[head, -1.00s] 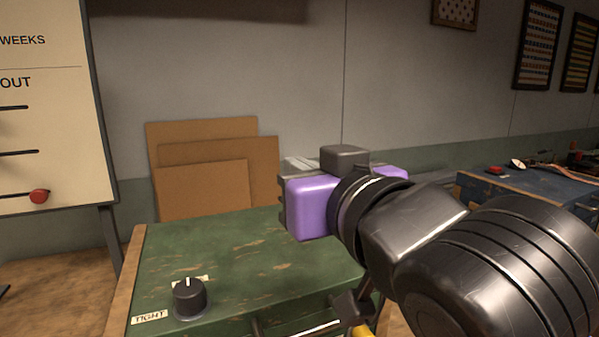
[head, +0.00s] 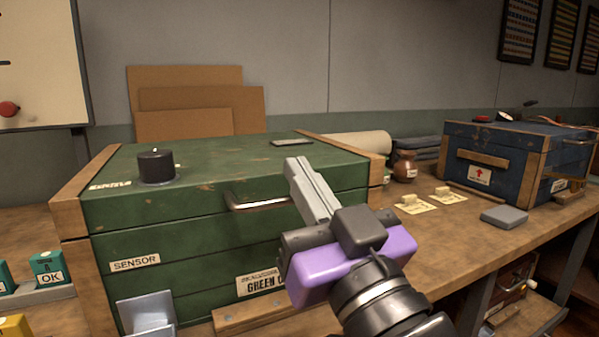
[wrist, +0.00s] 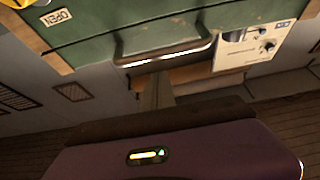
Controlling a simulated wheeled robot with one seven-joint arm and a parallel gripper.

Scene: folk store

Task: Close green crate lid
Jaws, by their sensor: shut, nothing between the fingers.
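The green crate (head: 200,268) stands on the workbench, worn green with wooden corner strips. Its lid (head: 230,160) lies flat over the body, with a thin dark seam at the front; I cannot tell if it is fully seated. A metal handle (head: 258,202) is on the lid's front edge; it also shows in the wrist view (wrist: 165,55). My gripper (head: 296,166) is shut and empty, its fingers in front of the handle's right end. The wrist view shows the fingers (wrist: 157,82) close to the handle; contact is unclear.
A black knob (head: 156,165) stands on the lid. A blue crate (head: 510,155), a brown jar (head: 404,166) and a grey block (head: 504,216) stand to the right. Brown boards (head: 190,105) lean behind.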

